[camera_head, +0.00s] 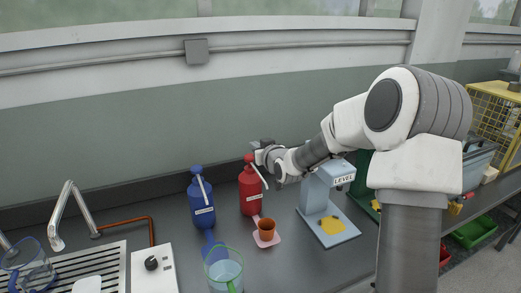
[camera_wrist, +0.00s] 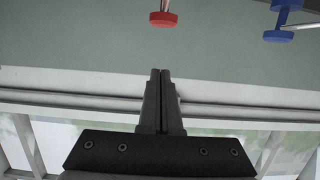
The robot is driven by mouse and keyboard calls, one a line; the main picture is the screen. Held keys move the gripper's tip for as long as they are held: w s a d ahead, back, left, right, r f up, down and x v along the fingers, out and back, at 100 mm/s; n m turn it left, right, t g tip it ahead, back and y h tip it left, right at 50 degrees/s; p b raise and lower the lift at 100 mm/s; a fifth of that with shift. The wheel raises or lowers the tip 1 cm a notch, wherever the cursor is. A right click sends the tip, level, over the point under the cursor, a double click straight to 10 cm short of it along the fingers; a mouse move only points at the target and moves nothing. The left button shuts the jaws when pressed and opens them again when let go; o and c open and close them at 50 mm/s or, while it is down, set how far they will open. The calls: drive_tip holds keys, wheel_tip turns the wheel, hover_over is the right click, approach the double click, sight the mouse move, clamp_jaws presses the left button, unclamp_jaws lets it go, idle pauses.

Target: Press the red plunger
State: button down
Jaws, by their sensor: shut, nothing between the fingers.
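The red plunger (camera_head: 249,158) is the round cap on top of a red pump bottle (camera_head: 250,193) with a white label and a pale spout. In the wrist view, which is upside down, the plunger (camera_wrist: 163,19) shows as a red disc on a thin stem near the top edge. My gripper (camera_head: 258,147) is at about the height of the bottle top in the head view, close to the plunger. The wrist view shows its two fingers (camera_wrist: 160,73) together and empty, with a visible gap in the picture between their tips and the plunger.
A blue pump bottle (camera_head: 202,203) stands left of the red one; its plunger (camera_wrist: 278,35) shows in the wrist view. A light-blue LEVEL stand (camera_head: 316,196) is to the right. The wall is behind.

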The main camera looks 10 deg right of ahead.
sight(252, 164)
drive_tip(key=x, duration=0.3)
drive_tip(key=shift+f, duration=0.1)
drive_tip(key=shift+w+f, duration=0.2)
drive_tip(key=shift+f, duration=1.8)
